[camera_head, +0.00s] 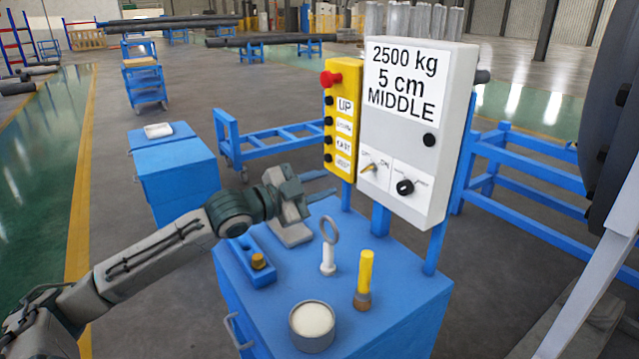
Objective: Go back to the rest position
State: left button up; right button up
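My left arm comes in from the lower left. Its gripper (326,184) is above the far left part of the blue cart top (405,290), left of the control panel. Its two fingers look apart and point right, with nothing visible between them. A grey block (292,235) shows just below the gripper; I cannot tell whether they touch. My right gripper is not in view.
The cart top holds a round pot (312,326), a yellow-handled brush-like tool (364,280), a white ring-topped piece (328,246) and a blue block with a brass knob (248,262). A yellow button box (343,122) and grey control panel (418,130) stand behind.

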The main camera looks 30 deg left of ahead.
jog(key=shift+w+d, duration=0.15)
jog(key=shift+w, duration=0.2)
